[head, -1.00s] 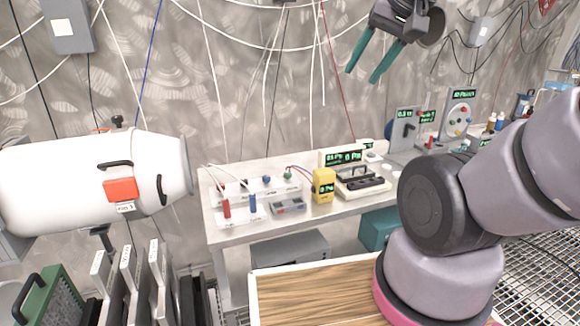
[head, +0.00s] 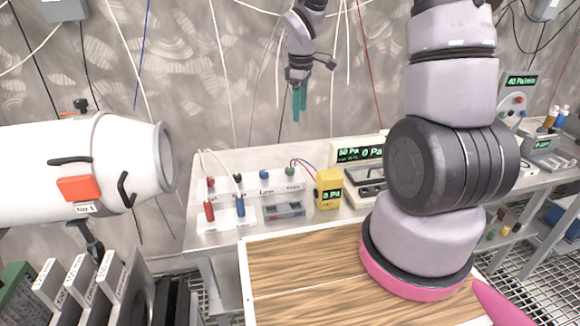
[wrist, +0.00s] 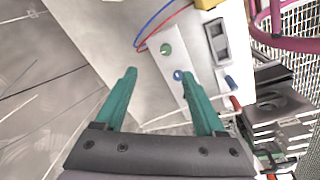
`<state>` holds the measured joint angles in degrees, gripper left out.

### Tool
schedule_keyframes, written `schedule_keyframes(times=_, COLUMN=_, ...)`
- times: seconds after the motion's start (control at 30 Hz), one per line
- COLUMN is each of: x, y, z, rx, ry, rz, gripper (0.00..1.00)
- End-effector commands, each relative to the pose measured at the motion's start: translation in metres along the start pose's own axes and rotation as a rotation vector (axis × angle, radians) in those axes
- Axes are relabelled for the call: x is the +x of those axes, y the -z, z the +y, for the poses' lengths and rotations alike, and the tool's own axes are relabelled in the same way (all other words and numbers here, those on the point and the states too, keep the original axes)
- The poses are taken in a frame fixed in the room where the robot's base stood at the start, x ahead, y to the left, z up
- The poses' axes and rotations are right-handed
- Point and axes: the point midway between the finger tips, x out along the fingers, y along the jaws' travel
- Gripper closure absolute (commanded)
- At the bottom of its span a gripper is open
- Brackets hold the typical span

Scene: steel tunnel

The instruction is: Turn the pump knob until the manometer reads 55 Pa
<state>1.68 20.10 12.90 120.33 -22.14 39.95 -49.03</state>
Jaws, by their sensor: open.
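The yellow meter (head: 329,188) stands on the bench and seems to read 0 Pa. Behind it, a white display box (head: 359,155) shows two green readouts; the right reads 0 Pa, the left looks like 50 Pa. I cannot tell which is the manometer, or which knob is the pump's. A white panel left of the meter carries a green knob (head: 290,171) and a blue knob (head: 264,174); the wrist view shows the green knob (wrist: 165,50) and blue knob (wrist: 178,75) too. My gripper (head: 298,117) is open and empty, fingers down, above the bench and apart from the knobs.
Red and blue plugs (head: 209,210) with white cables stand at the bench's left. A large white cylinder (head: 80,165) is at left. A wooden tabletop (head: 300,275) lies in front. A panel reading 40 Pa/min (head: 521,88) stands at right. Cables hang along the wall.

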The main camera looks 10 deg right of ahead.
Motion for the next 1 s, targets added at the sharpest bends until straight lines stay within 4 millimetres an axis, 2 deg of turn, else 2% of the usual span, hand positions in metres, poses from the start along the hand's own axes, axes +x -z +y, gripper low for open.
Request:
schedule_keyframes(times=0.03, x=0.026, y=0.006, z=0.000, rx=-0.070, ry=0.029, rz=-0.013, gripper=0.28)
schedule_keyframes(times=0.1, x=0.053, y=0.014, z=-0.001, rx=-0.164, ry=0.058, rz=-0.021, gripper=0.28)
schedule_keyframes(times=0.2, x=0.083, y=0.021, z=-0.003, rx=-0.265, ry=0.087, rz=-0.024, gripper=0.28)
schedule_keyframes(times=0.3, x=0.101, y=0.026, z=-0.005, rx=-0.328, ry=0.105, rz=-0.024, gripper=0.28)
schedule_keyframes(times=0.57, x=0.131, y=0.027, z=-0.010, rx=-0.360, ry=0.117, rz=-0.024, gripper=0.28)
schedule_keyframes(times=0.8, x=0.176, y=0.025, z=-0.015, rx=-0.359, ry=0.117, rz=-0.025, gripper=0.28)
schedule_keyframes(times=1.0, x=0.205, y=0.024, z=-0.018, rx=-0.357, ry=0.114, rz=-0.023, gripper=0.28)
